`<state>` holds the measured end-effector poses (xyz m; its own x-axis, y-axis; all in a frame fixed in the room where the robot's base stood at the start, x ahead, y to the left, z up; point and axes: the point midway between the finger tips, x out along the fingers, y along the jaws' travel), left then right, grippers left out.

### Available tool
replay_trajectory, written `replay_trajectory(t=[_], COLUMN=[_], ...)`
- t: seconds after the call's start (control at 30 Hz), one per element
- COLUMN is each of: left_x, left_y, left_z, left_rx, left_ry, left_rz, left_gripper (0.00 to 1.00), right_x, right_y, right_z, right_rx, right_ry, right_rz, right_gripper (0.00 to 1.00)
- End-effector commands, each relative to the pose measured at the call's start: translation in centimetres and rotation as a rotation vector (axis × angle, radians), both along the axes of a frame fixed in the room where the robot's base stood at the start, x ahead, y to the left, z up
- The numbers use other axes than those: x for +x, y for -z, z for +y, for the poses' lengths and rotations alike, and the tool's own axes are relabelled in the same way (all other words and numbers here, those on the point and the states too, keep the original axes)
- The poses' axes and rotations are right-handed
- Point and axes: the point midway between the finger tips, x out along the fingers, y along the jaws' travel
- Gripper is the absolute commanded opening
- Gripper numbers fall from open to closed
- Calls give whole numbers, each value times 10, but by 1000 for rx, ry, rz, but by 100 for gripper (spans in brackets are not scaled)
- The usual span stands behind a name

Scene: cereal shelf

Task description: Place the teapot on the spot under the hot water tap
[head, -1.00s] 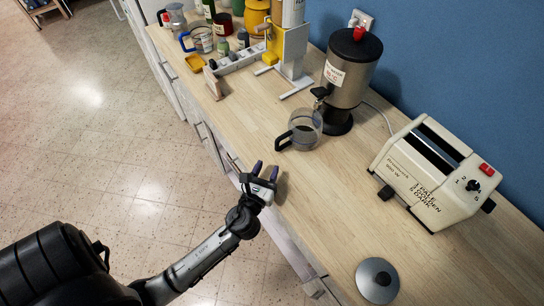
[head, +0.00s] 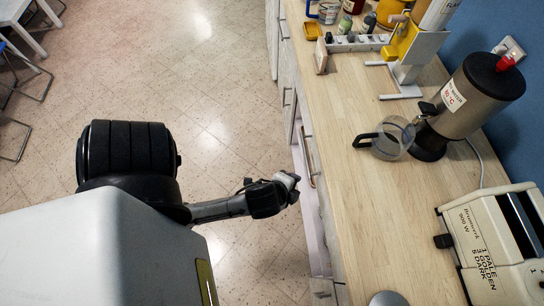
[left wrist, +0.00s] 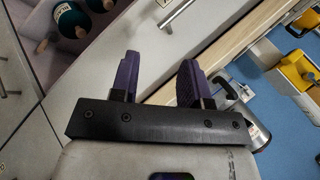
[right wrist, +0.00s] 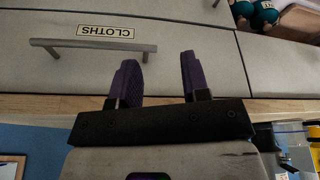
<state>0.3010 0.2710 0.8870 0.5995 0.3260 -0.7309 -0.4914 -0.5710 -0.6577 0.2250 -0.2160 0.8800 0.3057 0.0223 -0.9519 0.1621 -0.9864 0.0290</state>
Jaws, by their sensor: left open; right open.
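The glass teapot (head: 393,142) with a black handle stands upright and open on the counter, in front of the hot water dispenser (head: 470,100). Its rim is close to the black tap (head: 427,109); I cannot tell whether it is exactly beneath. My left gripper (head: 293,180) is off the counter's front edge, well apart from the teapot. In the left wrist view its purple fingers (left wrist: 157,80) are open and empty. My right gripper (right wrist: 153,78) is open and empty in front of drawers, and is not visible in the head view.
A toaster (head: 490,240) stands to the right of the teapot. A grey lid (head: 387,299) lies at the bottom edge. A white stand (head: 408,75) and a spice rack (head: 357,42) are farther back. The counter (head: 350,200) left of the toaster is clear. A drawer labelled CLOTHS (right wrist: 105,33) has a bar handle.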

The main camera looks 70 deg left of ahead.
Motion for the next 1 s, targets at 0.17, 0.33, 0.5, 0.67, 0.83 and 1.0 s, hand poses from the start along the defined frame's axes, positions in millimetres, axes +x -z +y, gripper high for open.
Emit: replay_trajectory(t=[0.17,0.33,0.5,0.67,0.83,1.0], left_x=[-42,-67,-76,-76,-76,-76], left_y=[8,8,7,7,7,7], left_z=[-29,-46,-53,-53,-53,-53], left_rx=[-404,-590,-651,-655,-653,-653], left_ry=[-276,-437,-495,-501,-499,-499], left_rz=[109,200,236,238,238,237], left_gripper=[42,42,42,42,42,42], right_x=[0,0,0,0,0,0], right_y=[0,0,0,0,0,0], right_z=[0,0,-2,-3,-3,-3], right_rx=[0,-1,-5,-9,-11,-9], right_ry=[0,-1,-4,-6,-7,-6], right_rz=[0,0,0,0,-1,0], right_gripper=[43,43,43,43,43,43])
